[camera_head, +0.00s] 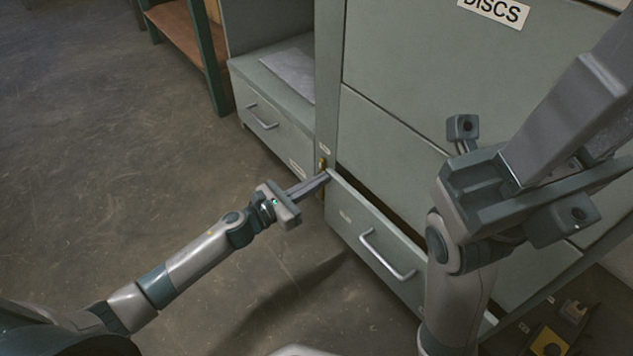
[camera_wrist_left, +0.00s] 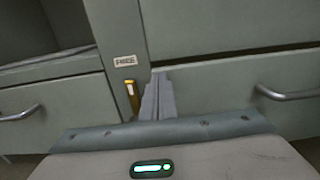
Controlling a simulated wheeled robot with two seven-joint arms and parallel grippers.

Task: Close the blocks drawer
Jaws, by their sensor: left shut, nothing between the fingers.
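A grey-green drawer (camera_head: 362,228) with a metal handle (camera_head: 388,256) sits low in the cabinet. It stands slightly out, with a dark gap along its top edge. I cannot read its name on the front. My left gripper (camera_head: 326,176) is shut and empty, its fingertips at the drawer's upper left corner. In the left wrist view, the shut fingers (camera_wrist_left: 158,98) point at the cabinet, between a narrow post and the drawer front (camera_wrist_left: 225,92). Whether they touch the drawer is unclear. The drawer's handle (camera_wrist_left: 285,94) is to their right. My right arm covers the drawer's right part.
A yellow fitting (camera_wrist_left: 131,97) under a small label (camera_wrist_left: 125,61) is on the post left of the fingers. Another handled drawer (camera_head: 270,125) is further left. A panel marked DISCS (camera_head: 493,10) is above. The floor (camera_head: 120,150) at left is clear.

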